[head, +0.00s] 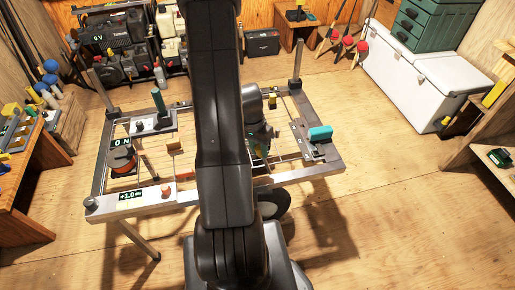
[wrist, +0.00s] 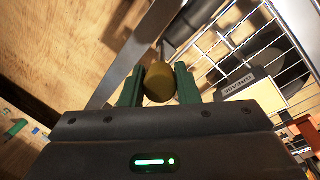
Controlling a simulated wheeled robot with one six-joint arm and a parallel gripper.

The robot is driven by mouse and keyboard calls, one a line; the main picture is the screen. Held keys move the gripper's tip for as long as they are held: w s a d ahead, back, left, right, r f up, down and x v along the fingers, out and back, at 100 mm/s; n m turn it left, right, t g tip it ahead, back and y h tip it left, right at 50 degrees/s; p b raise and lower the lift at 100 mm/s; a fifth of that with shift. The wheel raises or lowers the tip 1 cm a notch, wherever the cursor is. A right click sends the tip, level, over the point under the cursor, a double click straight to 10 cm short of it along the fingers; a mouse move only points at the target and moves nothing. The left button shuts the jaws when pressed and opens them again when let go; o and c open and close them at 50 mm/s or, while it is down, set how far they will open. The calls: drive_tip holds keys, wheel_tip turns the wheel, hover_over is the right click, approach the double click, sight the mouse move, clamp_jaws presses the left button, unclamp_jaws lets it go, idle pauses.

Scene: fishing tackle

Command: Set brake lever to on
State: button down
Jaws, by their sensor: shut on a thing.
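In the wrist view, my gripper (wrist: 159,88) is shut on an olive-yellow knob (wrist: 158,86). The knob sits between the two green fingers, and a dark rod shows beyond it. I cannot tell for certain that this knob belongs to the brake lever, and no on or off marking is legible. In the head view, my arm covers the middle of the metal frame bench (head: 180,192), and its fingertips are mostly hidden there.
A reel (head: 122,159) and a small display reading 0 N (head: 122,142) are at the bench's left. A wire rack (wrist: 282,35) and a label reading GREASE (wrist: 238,78) lie close beside the knob. A white cooler (head: 420,85) stands at right. The wooden floor at front right is clear.

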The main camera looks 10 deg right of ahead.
drive_tip(key=shift+d+r+p, duration=0.3)
drive_tip(key=shift+d+p, duration=0.05)
drive_tip(key=shift+d, duration=0.05)
drive_tip(key=d+y+p, duration=0.1)
drive_tip(key=d+y, duration=0.5)
drive_tip(key=d, duration=0.4)
drive_tip(key=shift+w+d+f+n+y, duration=0.25)
drive_tip(key=shift+d+f+n+y, duration=0.05)
drive_tip(key=shift+d+f, duration=0.1)
drive_tip(key=c, duration=1.1)
unclamp_jaws()
drive_tip(key=shift+d, duration=0.15)
drive_tip(key=shift+r, duration=0.1)
drive_tip(key=v, duration=1.3)
drive_tip(key=shift+w+d+r, duration=0.15)
drive_tip(key=shift+r, duration=0.1)
drive_tip(key=shift+f, duration=0.1)
